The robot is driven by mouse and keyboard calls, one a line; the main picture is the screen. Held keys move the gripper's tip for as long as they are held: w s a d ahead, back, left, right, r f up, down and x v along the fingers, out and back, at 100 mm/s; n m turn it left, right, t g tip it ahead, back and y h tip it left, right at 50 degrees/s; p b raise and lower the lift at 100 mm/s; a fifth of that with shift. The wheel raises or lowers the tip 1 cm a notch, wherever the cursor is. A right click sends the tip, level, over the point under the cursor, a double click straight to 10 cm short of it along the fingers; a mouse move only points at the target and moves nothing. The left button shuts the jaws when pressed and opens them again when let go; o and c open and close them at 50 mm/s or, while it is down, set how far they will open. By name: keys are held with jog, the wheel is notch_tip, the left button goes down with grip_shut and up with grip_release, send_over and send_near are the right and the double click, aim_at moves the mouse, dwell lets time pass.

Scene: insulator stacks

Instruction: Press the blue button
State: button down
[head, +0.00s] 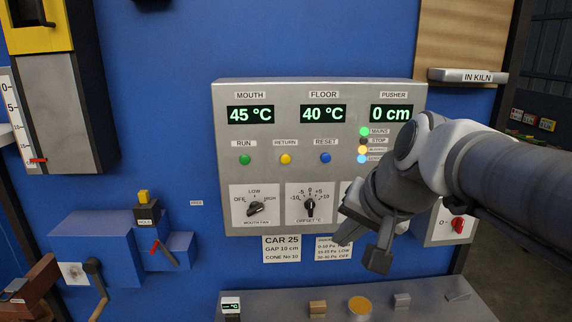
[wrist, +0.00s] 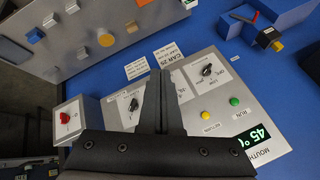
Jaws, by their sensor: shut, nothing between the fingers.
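The blue button (head: 325,157) sits on the grey control panel (head: 270,175) in the head view, under the RESET label and right of the yellow button (head: 285,158). In the wrist view the blue button is not visible; my gripper covers the panel left of the yellow button (wrist: 205,115). My gripper (head: 344,236) is shut and empty. It is in front of the panel's lower right part, below and to the right of the blue button. In the wrist view its closed fingers (wrist: 158,76) point toward the panel's lower edge. Contact with the panel cannot be told.
A green RUN button (head: 244,160) is at the left of the row. Below are the MOUTH FAN knob (head: 255,207) and OFFSET knob (head: 310,205). A box with a red knob (head: 458,225) stands right. A ledge (head: 280,304) with several small items runs underneath.

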jog(key=w+d+r+m+t+y+b, duration=0.1)
jog(key=w+m, duration=0.4)
jog(key=w, duration=1)
jog(key=shift+w+d+r+m+t+y+b, duration=0.35)
jog(key=shift+d+r+t+b, duration=0.35)
jog(key=shift+d, duration=0.4)
